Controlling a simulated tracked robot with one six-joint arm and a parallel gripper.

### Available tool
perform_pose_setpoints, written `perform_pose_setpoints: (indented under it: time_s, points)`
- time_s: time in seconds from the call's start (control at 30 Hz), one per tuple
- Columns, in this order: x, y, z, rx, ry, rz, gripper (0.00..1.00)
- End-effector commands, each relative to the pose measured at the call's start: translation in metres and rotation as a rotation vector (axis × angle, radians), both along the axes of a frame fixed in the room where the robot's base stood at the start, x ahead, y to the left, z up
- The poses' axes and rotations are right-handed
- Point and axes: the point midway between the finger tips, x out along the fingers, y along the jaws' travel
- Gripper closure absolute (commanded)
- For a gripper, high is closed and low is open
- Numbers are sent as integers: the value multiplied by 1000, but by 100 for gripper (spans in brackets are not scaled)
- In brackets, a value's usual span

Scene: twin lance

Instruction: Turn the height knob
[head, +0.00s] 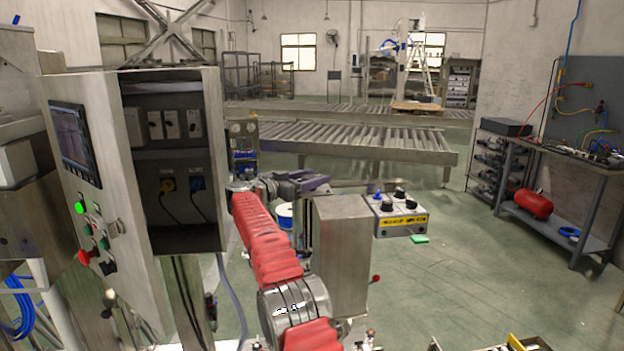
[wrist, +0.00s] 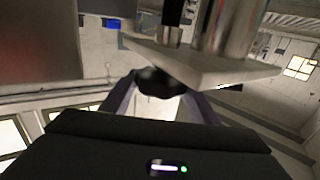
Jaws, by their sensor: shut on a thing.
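My gripper (head: 308,183) reaches over the top of a grey metal cabinet in the head view. In the wrist view, its two purple-grey fingers (wrist: 160,92) are shut on a black knob (wrist: 158,80). The knob sits against a pale plate (wrist: 215,70) that carries shiny metal cylinders. In the head view the gripped knob is hidden, and I cannot read any label on it.
The grey cabinet (head: 342,255) stands just beyond my forearm. A control box (head: 403,224) with black knobs and a yellow label is right of it. An open electrical cabinet (head: 170,240) stands close on the left. Floor (head: 480,280) is clear to the right.

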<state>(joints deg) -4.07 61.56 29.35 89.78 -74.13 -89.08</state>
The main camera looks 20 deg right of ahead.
Motion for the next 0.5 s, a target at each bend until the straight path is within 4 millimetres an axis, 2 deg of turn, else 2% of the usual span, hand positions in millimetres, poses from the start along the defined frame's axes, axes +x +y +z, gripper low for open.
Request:
perform_pose_setpoints:
  time_s: [0.07, 0.1, 0.33, 0.5]
  points:
    - [2, 3, 4, -4, -5, 10, 68]
    - [2, 3, 4, -4, -5, 10, 42]
    - [1, 2, 2, -2, -3, 6, 26]
    - [1, 1, 1, -2, -2, 4, 26]
